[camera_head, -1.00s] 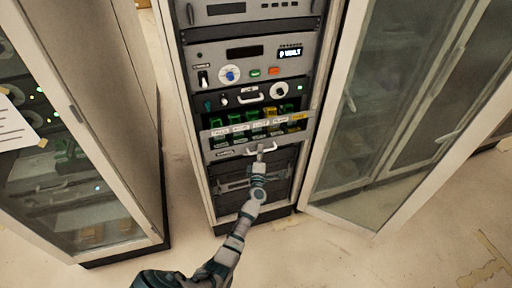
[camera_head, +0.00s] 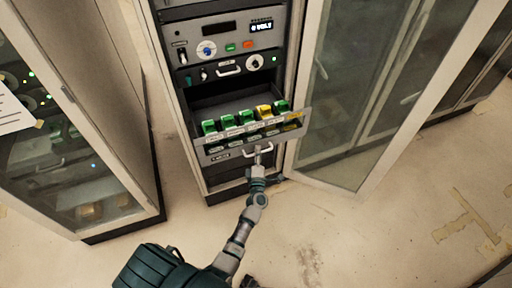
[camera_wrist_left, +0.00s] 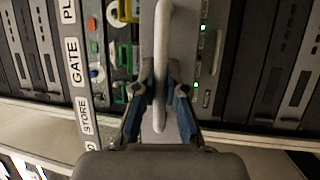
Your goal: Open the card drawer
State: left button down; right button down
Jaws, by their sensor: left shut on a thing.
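The card drawer (camera_head: 249,137) is pulled out of the rack, with a row of green cards (camera_head: 228,122) and a yellow card (camera_head: 264,111) standing in it. Its front panel carries small white labels. The drawer's light handle (camera_head: 265,150) is on the front. My left gripper (camera_head: 257,160) is at this handle, and in the left wrist view the two blue-padded fingers (camera_wrist_left: 161,95) are closed around the handle bar (camera_wrist_left: 162,50). My right gripper is not in view.
The grey rack (camera_head: 200,170) holds panels with knobs and a lit display above the drawer. An open glass door (camera_head: 360,130) stands at the right of the rack. Another glass-fronted cabinet (camera_head: 75,130) stands at left. The floor (camera_head: 330,235) in front is mostly clear.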

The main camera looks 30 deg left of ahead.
pick_arm(q)
jog(key=shift+w+d+f, duration=0.15)
jog(key=shift+d+f, duration=0.05)
jog(key=shift+d, duration=0.3)
jog(key=shift+a, duration=0.55)
jog(key=c, duration=1.2)
grip_release()
jog(key=shift+w+a+f, duration=0.1)
jog(key=shift+f, duration=0.1)
jog(key=shift+d+r, duration=0.2)
jog(key=shift+d, duration=0.15)
jog(key=v, duration=1.1)
jog(key=shift+s+d, duration=0.25)
jog(key=shift+s, duration=0.1)
jog(key=shift+a+f, duration=0.15)
jog(key=shift+f, duration=0.05)
